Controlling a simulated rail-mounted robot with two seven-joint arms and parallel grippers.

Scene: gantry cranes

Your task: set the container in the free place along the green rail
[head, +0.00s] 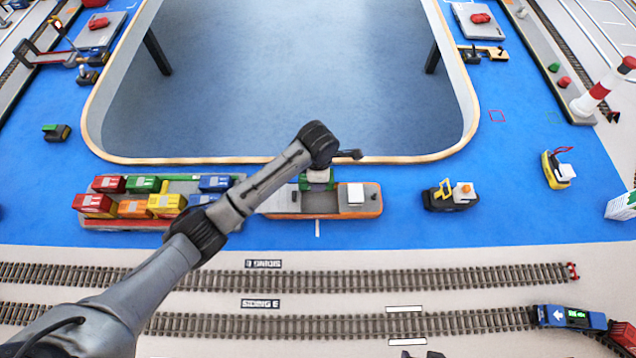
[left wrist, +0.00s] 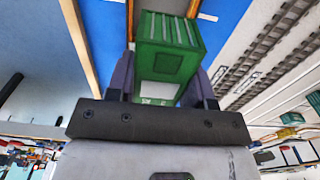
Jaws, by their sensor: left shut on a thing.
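My left gripper (head: 318,170) is shut on a green container (head: 317,181). The container also shows between the two fingers in the left wrist view (left wrist: 170,45). In the head view it appears over the deck of an orange-hulled ship (head: 366,212); I cannot tell its exact height. Left of that ship is a red-hulled carrier (head: 125,224) with several coloured containers in two rows. Its far row shows a gap (head: 180,187) between a green container (head: 143,184) and a blue one (head: 215,184). A greenish strip runs along its far edge. My left forearm hides its right end. My right gripper is out of view.
A walled basin (head: 290,80) lies behind the ships. A yellow-black boat (head: 452,196) floats to the right. Rail tracks (head: 400,274) run in front, with a blue train (head: 570,316) at lower right. A red-white lighthouse (head: 602,90) stands at right.

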